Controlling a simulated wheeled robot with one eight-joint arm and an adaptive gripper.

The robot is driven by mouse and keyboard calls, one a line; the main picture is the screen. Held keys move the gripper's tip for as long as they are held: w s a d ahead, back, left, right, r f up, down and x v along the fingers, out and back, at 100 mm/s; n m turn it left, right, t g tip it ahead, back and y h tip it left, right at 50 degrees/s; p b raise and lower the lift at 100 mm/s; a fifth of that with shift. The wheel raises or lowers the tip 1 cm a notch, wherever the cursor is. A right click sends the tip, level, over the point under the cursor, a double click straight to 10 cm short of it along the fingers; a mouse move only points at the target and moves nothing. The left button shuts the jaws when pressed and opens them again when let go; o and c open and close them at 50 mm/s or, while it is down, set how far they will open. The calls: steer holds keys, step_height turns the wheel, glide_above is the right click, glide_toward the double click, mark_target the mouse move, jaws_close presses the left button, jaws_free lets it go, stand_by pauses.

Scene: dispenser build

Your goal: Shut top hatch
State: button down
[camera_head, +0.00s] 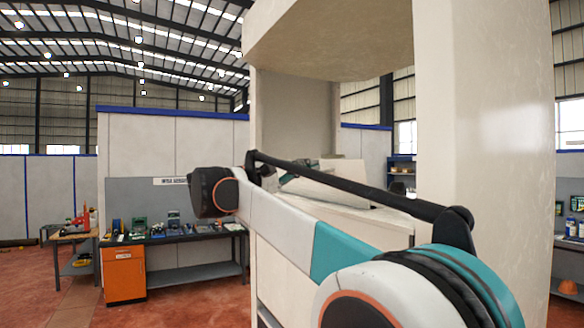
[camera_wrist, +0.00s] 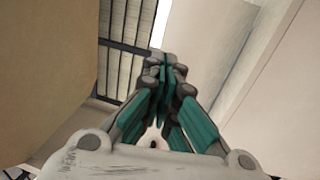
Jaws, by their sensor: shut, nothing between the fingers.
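The tall cream dispenser (camera_head: 485,150) fills the right half of the head view, with a deep open recess in its middle. A thick cream slab (camera_head: 335,45) juts out above the recess; I cannot tell whether it is the top hatch. In the wrist view my gripper (camera_wrist: 167,75) is shut and empty, with its fingertips together. A tan panel (camera_wrist: 45,70) is close on its left and a pale wall (camera_wrist: 285,85) on its right; the fingers show no clear contact with either.
A dark workbench (camera_head: 190,236) with small items and an orange drawer cabinet (camera_head: 123,272) stand at the back left. A small wooden table (camera_head: 72,236) is farther left. The red floor at lower left is clear.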

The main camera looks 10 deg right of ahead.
mark_target(329, 161)
steer(key=p+x, duration=0.1)
steer(key=x, duration=0.6)
steer(key=shift+d, duration=0.1)
